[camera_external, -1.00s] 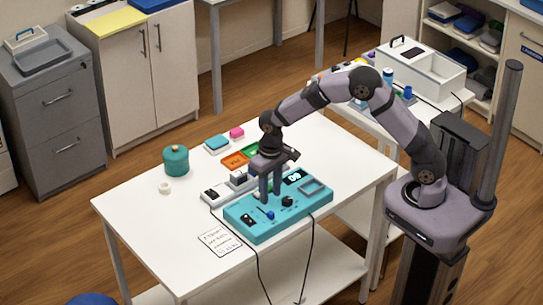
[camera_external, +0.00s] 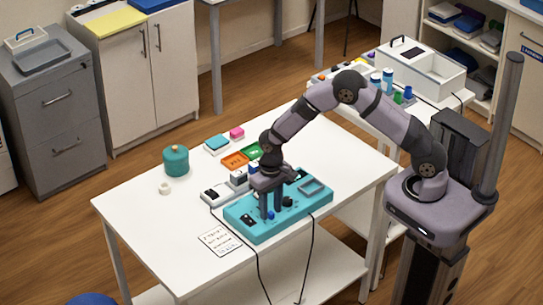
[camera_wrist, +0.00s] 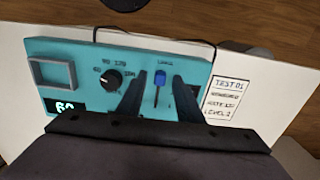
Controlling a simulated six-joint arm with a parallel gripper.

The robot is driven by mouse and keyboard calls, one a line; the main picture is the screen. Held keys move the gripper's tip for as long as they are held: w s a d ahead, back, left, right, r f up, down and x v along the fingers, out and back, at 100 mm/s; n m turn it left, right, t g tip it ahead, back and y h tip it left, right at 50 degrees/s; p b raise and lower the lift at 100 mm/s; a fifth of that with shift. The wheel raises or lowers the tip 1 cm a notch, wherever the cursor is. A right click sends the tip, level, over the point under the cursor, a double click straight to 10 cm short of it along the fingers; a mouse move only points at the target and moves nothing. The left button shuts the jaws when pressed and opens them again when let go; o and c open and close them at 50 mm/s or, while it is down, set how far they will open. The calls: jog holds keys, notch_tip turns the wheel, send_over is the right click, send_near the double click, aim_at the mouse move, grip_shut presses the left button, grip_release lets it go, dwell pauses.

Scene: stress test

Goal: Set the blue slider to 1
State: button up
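The teal control panel (camera_external: 250,233) lies on the white table, and it fills the middle of the wrist view (camera_wrist: 95,68). In the outside view the slider (camera_external: 270,215) is partly hidden by my fingers. My gripper (camera_wrist: 158,98) is open, with one finger to each side of the slider's slot; no contact with the knob is visible. In the outside view my gripper (camera_external: 271,213) points down, low over the panel.
A black dial (camera_wrist: 110,80), a lit display (camera_wrist: 66,106) and a grey square frame (camera_wrist: 52,74) are on the panel. A teal pot (camera_external: 176,161) and orange tray (camera_external: 235,160) stand farther back.

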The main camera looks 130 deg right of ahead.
aim_at(259, 210)
jog(key=shift+f, duration=0.4)
grip_shut()
jog(key=shift+d+f+b, duration=0.1)
jog(key=shift+d+b, duration=0.9)
jog(key=shift+d, duration=2.2)
jog(key=shift+r, duration=0.2)
